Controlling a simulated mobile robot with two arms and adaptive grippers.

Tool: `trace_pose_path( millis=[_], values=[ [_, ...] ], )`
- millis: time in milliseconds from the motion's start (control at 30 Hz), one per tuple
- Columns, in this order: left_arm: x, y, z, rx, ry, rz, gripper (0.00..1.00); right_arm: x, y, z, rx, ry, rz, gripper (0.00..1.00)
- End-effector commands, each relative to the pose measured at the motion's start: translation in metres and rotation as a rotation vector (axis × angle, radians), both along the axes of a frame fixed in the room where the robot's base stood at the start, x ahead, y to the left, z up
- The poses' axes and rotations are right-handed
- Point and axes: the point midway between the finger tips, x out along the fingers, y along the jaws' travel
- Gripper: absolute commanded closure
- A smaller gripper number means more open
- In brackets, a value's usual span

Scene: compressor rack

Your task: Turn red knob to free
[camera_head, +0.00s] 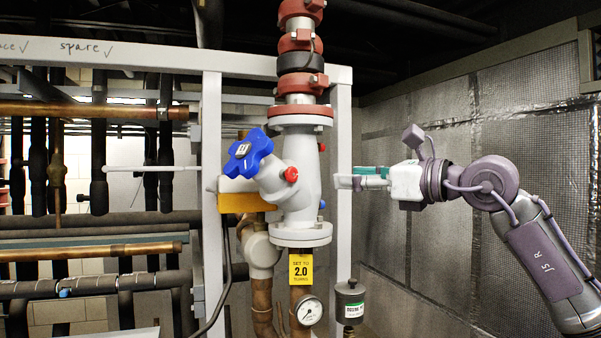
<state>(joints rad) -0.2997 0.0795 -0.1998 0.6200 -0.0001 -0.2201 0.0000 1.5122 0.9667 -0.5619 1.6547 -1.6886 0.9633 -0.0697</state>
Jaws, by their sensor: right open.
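A small red knob (290,174) sticks out of the side of the white valve body (298,195) in the middle of the view. A larger blue star-shaped handwheel (248,153) sits on the valve's angled branch at its upper left. My right gripper (345,178) points left, to the right of the valve at about the knob's height. It is open and empty, and apart from the knob in the picture. Part of it lies over the white upright post. My left gripper is out of view.
White frame posts (212,200) stand on either side of the valve. Red couplings (302,42) rise above it. Below are a yellow tag (301,268), a pressure gauge (309,311) and a grey canister (349,303). Dark pipes fill the left. A foil-faced wall (430,260) stands right.

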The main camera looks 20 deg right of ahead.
Motion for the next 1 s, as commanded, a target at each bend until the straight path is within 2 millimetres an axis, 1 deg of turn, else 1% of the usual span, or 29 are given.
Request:
trace_pose_path(
  millis=[67,167,267,500,700,833,1000],
  values=[
    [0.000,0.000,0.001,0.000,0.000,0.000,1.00,-0.002,-0.005,0.006,-0.023,-0.007,-0.025,0.40],
    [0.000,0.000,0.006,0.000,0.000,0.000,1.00,0.004,-0.002,0.008,-0.027,-0.007,-0.028,0.40],
    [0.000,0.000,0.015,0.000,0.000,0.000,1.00,0.018,0.006,0.009,-0.025,-0.004,-0.025,0.40],
    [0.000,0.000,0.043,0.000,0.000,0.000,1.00,0.062,0.033,0.011,-0.021,-0.004,-0.024,0.40],
    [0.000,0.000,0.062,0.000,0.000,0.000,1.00,0.094,0.051,0.010,-0.022,-0.006,-0.025,0.40],
    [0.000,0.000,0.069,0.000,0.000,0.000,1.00,0.108,0.059,0.009,-0.021,-0.006,-0.025,0.40],
    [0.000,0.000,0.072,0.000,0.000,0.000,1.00,0.115,0.063,0.007,-0.022,-0.008,-0.026,0.40]
  ],
)
